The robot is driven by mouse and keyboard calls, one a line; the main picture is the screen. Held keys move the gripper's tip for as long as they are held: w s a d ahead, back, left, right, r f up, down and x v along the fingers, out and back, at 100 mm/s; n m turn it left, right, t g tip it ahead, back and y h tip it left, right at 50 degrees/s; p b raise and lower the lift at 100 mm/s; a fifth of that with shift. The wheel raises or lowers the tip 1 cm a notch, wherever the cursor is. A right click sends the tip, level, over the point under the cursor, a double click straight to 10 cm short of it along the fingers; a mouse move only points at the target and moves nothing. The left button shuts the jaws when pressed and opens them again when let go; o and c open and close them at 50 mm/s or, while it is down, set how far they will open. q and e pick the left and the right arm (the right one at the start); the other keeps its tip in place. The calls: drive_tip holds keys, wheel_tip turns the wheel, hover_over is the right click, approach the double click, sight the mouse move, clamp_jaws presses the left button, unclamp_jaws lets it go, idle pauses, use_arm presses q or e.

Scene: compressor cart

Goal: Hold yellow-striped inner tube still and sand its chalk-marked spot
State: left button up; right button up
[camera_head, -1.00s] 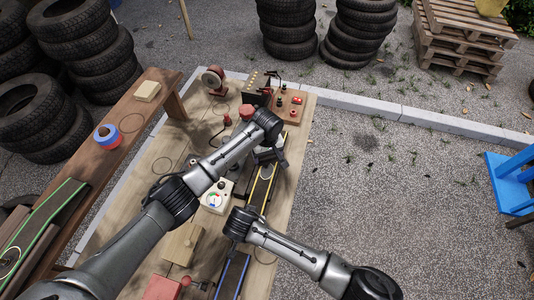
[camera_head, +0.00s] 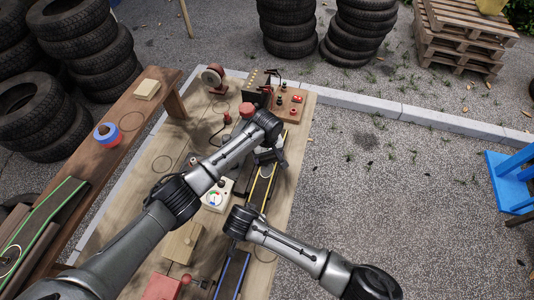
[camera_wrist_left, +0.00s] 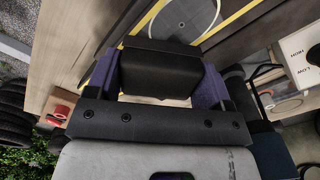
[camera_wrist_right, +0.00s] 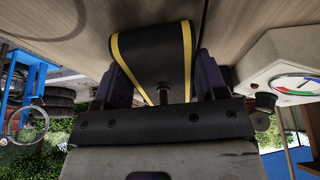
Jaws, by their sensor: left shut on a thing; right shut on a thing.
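The yellow-striped inner tube (camera_head: 268,182) lies flat and dark along the workbench in the head view. In the left wrist view, a pale chalk circle (camera_wrist_left: 185,16) shows on its dark surface. My left gripper (camera_head: 268,156) is over the tube, shut on a dark block (camera_wrist_left: 160,70) beside the chalk circle. I cannot tell whether the block touches the tube. My right gripper (camera_wrist_right: 163,82) is shut on a yellow-edged end of the tube, with a valve-like stem (camera_wrist_right: 162,93) between the fingers. In the head view the right wrist hides these fingers.
A white gauge box (camera_head: 215,194) stands close left of the tube. A blue-striped tube (camera_head: 232,276) lies nearer me. A wooden block (camera_head: 183,243) and a red box (camera_head: 161,287) stand at the near left. A black box (camera_head: 259,88) with leads stands at the far end.

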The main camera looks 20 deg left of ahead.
sight(264, 169)
use_arm(q)
drive_tip(key=shift+f, duration=0.3)
drive_tip(key=shift+s, duration=0.2)
drive_tip(key=shift+s+d+r, duration=0.1)
drive_tip(key=shift+s+d, duration=0.05)
drive_tip(key=shift+s, duration=1.6)
drive_tip(key=shift+w+a+f, duration=0.15)
drive_tip(key=shift+w+f, duration=0.05)
drive_tip(key=shift+w, duration=0.75)
drive_tip(key=shift+w+a+f, duration=0.1)
drive_tip(key=shift+w+f, duration=0.1)
drive_tip(key=shift+w, duration=0.75)
drive_tip(key=shift+c, duration=0.7)
use_arm(e)
drive_tip(key=shift+a, duration=0.1)
